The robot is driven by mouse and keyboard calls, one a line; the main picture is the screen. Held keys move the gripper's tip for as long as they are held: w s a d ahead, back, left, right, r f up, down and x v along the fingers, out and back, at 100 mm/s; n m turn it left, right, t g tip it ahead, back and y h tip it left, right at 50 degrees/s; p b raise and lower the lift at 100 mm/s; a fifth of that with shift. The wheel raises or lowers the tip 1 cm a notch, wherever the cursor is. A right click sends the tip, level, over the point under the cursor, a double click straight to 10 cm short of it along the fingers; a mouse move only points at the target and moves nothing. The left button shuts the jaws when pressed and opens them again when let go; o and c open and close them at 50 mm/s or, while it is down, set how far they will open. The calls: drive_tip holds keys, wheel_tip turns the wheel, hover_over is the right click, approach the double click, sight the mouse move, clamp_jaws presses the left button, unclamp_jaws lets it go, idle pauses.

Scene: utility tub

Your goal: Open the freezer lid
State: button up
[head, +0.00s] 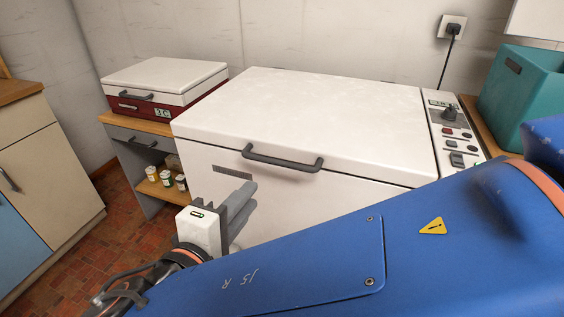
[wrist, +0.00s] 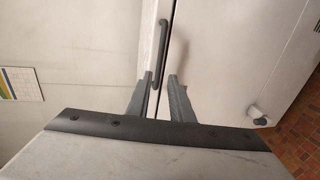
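The large white freezer (head: 215,215) stands in the middle of the head view. Its white lid (head: 320,105) is down, flat on the body. A dark grey bar handle (head: 283,160) runs along the lid's front edge; in the wrist view the handle (wrist: 162,45) stands upright in the picture beside the lid seam. My gripper (head: 245,198) is in front of the freezer, below and left of the handle. In the wrist view my gripper (wrist: 160,78) shows two separated fingers, with the handle's near end seen between them. I see no contact with the handle, and the exact gap is unclear.
A control panel (head: 452,128) is on the freezer's right, beside a teal bin (head: 525,95). A smaller red chest with a white lid (head: 165,78) sits left on a wooden unit with jars (head: 166,178) below. Cabinets (head: 35,165) stand far left; red floor tiles (head: 120,225) lie between.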

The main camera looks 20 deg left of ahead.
sight(278, 164)
drive_tip(key=x, duration=1.7)
drive_tip(key=shift+d, duration=0.15)
clamp_jaws()
